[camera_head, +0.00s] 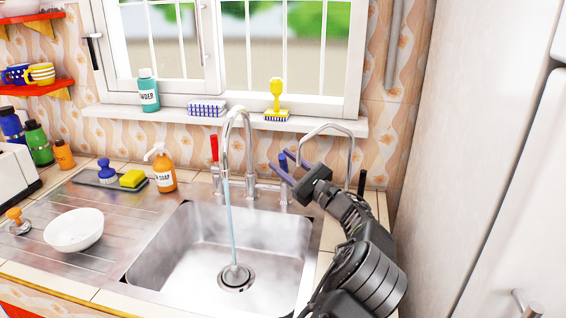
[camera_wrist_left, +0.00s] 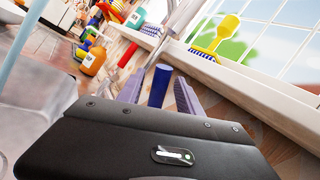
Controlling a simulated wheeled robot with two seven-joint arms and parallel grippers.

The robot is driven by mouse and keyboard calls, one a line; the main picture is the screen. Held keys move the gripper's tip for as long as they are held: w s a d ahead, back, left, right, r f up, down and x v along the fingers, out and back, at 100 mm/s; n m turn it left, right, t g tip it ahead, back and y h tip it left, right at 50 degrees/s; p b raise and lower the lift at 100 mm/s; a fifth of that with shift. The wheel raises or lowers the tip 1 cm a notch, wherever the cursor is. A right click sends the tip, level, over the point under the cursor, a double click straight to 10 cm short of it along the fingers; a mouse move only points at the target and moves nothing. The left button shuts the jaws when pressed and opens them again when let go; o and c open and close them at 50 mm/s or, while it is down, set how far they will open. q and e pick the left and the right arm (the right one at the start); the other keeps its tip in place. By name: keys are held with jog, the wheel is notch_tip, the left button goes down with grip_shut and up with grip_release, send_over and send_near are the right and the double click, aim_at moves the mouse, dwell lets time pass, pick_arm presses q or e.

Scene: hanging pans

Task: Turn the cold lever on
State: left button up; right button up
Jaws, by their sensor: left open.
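The cold lever is a blue handle (camera_head: 283,162) at the right of the tap base, behind the sink. In the left wrist view the blue lever (camera_wrist_left: 159,85) stands between the two purple fingers. My left gripper (camera_head: 285,164) is open around the lever, with a gap visible on each side in the wrist view (camera_wrist_left: 160,92). The lever's lower part is hidden by my gripper's body. The red lever (camera_head: 214,148) stands upright at the left of the tap. Water runs from the curved tap spout (camera_head: 239,110) into the sink (camera_head: 165,240). My right gripper is not in view.
A second thin curved spout (camera_head: 325,127) stands close behind my left gripper. The window sill (camera_head: 180,115) holds a teal bottle, a sponge and a yellow brush. An orange soap bottle (camera_head: 164,172) and a white bowl (camera_head: 74,230) are left of the basin. A pale wall rises at right.

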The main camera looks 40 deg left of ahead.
pick_arm(q)
jog(key=v, duration=0.7)
jog(key=shift+b, duration=0.4)
jog(key=shift+d+f, duration=0.1)
